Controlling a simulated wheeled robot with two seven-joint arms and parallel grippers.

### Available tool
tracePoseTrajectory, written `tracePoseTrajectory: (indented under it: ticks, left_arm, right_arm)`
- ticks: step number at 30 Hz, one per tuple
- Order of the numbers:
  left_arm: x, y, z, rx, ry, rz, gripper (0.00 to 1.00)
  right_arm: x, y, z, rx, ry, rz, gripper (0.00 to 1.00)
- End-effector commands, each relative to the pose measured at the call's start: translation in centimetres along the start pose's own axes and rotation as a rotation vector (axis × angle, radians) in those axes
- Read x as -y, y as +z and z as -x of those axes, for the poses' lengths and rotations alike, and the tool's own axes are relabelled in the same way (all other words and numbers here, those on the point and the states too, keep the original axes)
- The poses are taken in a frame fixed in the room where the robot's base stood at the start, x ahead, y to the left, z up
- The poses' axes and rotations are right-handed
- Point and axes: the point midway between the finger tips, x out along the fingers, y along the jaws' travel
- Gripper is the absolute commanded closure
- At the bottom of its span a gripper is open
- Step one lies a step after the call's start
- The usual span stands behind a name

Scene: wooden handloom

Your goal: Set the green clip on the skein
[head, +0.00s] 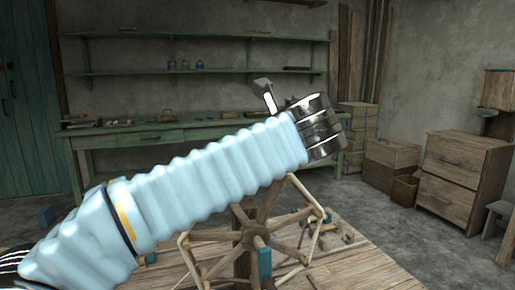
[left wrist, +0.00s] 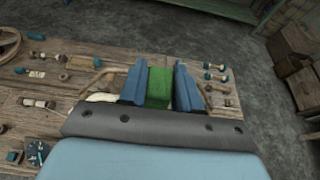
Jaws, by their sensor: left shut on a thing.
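My left gripper (left wrist: 160,72) is shut on the green clip (left wrist: 159,86), which sits between its two blue fingers in the left wrist view. A pale cream thing (left wrist: 101,97) lies just left of the fingers, partly hidden by the gripper; I cannot tell whether it is the skein. In the head view my left arm crosses the picture and hides much of the table; the clip does not show there. A wooden spoked frame (head: 252,238) stands below the arm. My right gripper is in neither view.
The wooden table (left wrist: 60,62) holds several small bobbin-like pieces (left wrist: 37,103) on the left and more blue-ended ones (left wrist: 216,77) on the right. A green workbench (head: 200,128) stands along the back wall. Drawers (head: 455,172) and crates stand at the right.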

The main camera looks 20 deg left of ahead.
Motion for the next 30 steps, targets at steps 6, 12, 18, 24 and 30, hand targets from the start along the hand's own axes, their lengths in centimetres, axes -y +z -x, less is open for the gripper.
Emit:
tracePoseTrajectory:
  ticks: [6,12,18,24,30]
  left_arm:
    - [0.0,0.0,0.0,0.000,0.000,0.000,0.95]
    - [0.0,-0.1,0.0,0.000,0.000,0.000,0.95]
    - [0.0,-0.5,-0.2,0.000,0.000,0.000,0.95]
    - [0.0,-1.2,-0.5,0.000,0.000,0.001,0.95]
    - [0.0,-1.8,-0.8,0.000,0.000,0.000,0.95]
  right_arm:
    - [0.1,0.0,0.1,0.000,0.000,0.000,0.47]
    - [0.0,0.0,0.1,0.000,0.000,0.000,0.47]
    - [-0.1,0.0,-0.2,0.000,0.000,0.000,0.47]
    - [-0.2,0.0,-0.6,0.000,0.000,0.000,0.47]
    - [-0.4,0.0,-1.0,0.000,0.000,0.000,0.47]
